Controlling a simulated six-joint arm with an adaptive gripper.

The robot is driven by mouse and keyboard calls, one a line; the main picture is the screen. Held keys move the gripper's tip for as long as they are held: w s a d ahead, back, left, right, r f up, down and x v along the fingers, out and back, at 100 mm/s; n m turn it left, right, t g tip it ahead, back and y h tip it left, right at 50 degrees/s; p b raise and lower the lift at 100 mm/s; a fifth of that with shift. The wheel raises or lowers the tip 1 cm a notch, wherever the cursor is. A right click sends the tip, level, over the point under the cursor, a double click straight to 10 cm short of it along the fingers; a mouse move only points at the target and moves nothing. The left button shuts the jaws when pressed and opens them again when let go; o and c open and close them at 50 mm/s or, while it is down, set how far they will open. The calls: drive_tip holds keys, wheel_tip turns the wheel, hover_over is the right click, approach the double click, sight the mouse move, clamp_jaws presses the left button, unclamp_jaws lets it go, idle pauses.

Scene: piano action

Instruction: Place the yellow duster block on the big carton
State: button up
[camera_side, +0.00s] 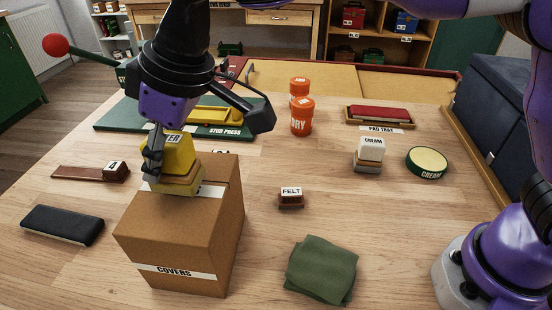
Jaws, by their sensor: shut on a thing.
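The yellow duster block (180,160) has a pale base and a label partly reading "TER". My gripper (154,160) is shut on it, with dark fingers at its left side. The block is at the top of the big carton (182,238), a brown box labelled "COVERS". The block's base looks level with the carton's top face, near its middle. I cannot tell whether it touches the top or hovers just above it. My gripper hides part of the block's left side and of the carton's top.
A "FELT" block (291,198) and a green cloth (321,270) lie right of the carton. A dark pad (62,225) and a hammer-like part (92,173) lie left. The green stud press (112,117) and orange tubs (302,116) stand behind. A cream block (369,154) stands right.

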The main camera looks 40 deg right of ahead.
drive_tip(key=shift+f, duration=0.4)
drive_tip(key=shift+f, duration=0.1)
drive_tip(key=o, duration=1.2)
drive_tip(key=v, duration=1.2)
drive_tip(key=d+m, duration=0.2)
drive_tip(key=d, duration=0.5)
drive_tip(key=s+d+f+m+t+h, duration=0.1)
drive_tip(key=s+d+f+m, duration=0.2)
drive_tip(key=d, duration=0.7)
drive_tip(key=s+d+f+m+t+h, duration=0.1)
drive_tip(key=s+d+f+m+h, duration=0.1)
drive_tip(key=s+d+f+m, duration=0.2)
drive_tip(key=s+d+f, duration=0.3)
drive_tip(key=d+f, duration=0.1)
drive_tip(key=d, duration=0.2)
drive_tip(key=shift+s+d+f, duration=0.15)
drive_tip(key=shift+s+f, duration=0.05)
drive_tip(key=shift+s, duration=0.05)
